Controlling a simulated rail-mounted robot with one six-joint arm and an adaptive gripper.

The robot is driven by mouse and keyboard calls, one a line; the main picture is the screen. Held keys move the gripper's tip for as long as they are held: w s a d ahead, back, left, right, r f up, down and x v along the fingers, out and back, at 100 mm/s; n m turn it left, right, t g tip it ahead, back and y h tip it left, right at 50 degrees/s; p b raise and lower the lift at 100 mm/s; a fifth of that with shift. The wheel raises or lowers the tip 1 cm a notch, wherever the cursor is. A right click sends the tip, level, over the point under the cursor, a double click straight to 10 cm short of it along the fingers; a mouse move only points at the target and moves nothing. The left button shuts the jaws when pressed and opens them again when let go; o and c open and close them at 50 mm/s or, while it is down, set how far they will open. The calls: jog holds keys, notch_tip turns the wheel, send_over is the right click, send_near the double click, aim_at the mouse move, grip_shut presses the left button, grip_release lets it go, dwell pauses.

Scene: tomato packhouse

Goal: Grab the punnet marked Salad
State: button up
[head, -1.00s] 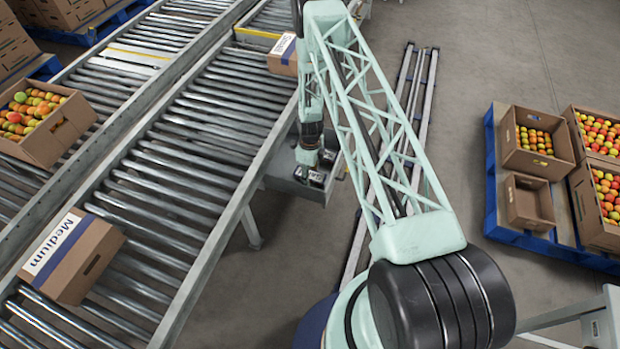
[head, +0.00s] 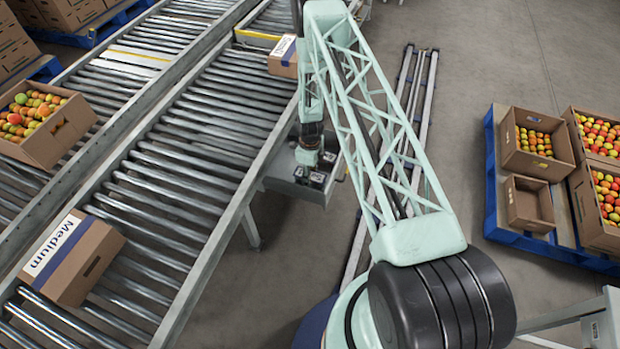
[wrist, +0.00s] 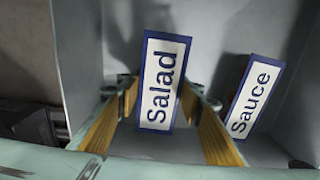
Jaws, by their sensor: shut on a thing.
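The punnet marked Salad (wrist: 162,82) shows in the wrist view as an upright white label with a blue border, between my gripper's two yellow-lined fingers. My gripper (wrist: 160,98) is shut on it, one finger on each side. The punnet's body below the label is mostly hidden. A second punnet marked Sauce (wrist: 254,97) stands to the right, just outside the right finger. In the head view my gripper (head: 310,170) is low in a grey bin beside the conveyor, and the labels are too small to read there.
Grey bin walls (wrist: 225,30) stand close around the punnets. The roller conveyor (head: 190,150) runs to the left with a box marked Medium (head: 72,258) and another carton (head: 284,58). Crates of tomatoes (head: 537,145) sit on a blue pallet at right.

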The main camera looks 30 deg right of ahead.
jog(key=shift+r+p, duration=0.9)
jog(key=shift+r, duration=3.7)
jog(key=shift+a, duration=0.1)
